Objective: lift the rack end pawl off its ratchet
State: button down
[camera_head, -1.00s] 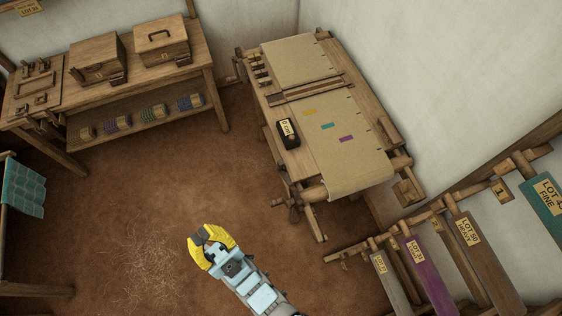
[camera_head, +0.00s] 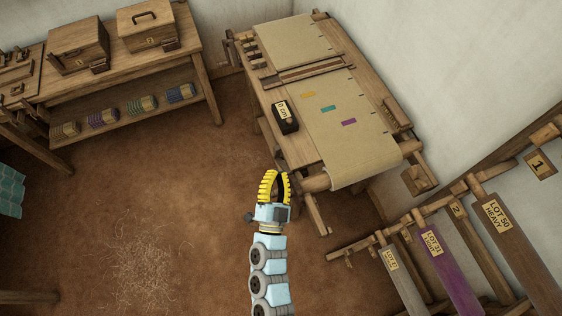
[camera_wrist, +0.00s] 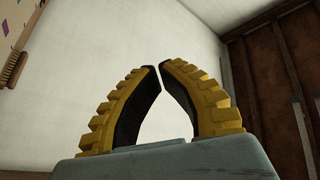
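My gripper (camera_head: 275,178) hangs empty over the floor in front of the loom's near left corner in the head view. In the wrist view its two yellow ribbed fingers (camera_wrist: 158,66) curve together, tips almost meeting, with nothing between them. The wooden rack (camera_head: 398,234) with hanging lot strips stands at the lower right, apart from my gripper. Small wooden parts show at the rack's left end (camera_head: 340,256), too small to tell a pawl from a ratchet. The wrist view shows neither.
The loom (camera_head: 272,105) carries tan cloth (camera_head: 352,135) and a black labelled box (camera_head: 285,117). Its front beam end lies close beside my gripper in the picture. A bench (camera_head: 195,75) with wooden boxes stands at the upper left. The floor between is open, with scattered straw.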

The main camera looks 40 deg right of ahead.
aim_at(277, 152)
jog(key=d+f+m+y+b, duration=0.2)
jog(key=f+m+y+b, duration=0.1)
jog(key=f+b, duration=0.6)
jog(key=s+d+f+m+t+y+b, duration=0.1)
jog(key=d+f+m+y+b, duration=0.1)
jog(key=f+b, duration=0.7)
jog(key=shift+f+m+t+y+b, duration=0.3)
jog(key=shift+f+m+y, duration=0.3)
jog(key=shift+f+m, duration=0.4)
jog(key=x, duration=1.3)
jog(key=shift+w+d+p, duration=0.3)
jog(key=shift+p, duration=0.15)
jog(key=shift+r+p, duration=0.1)
jog(key=shift+p, duration=0.3)
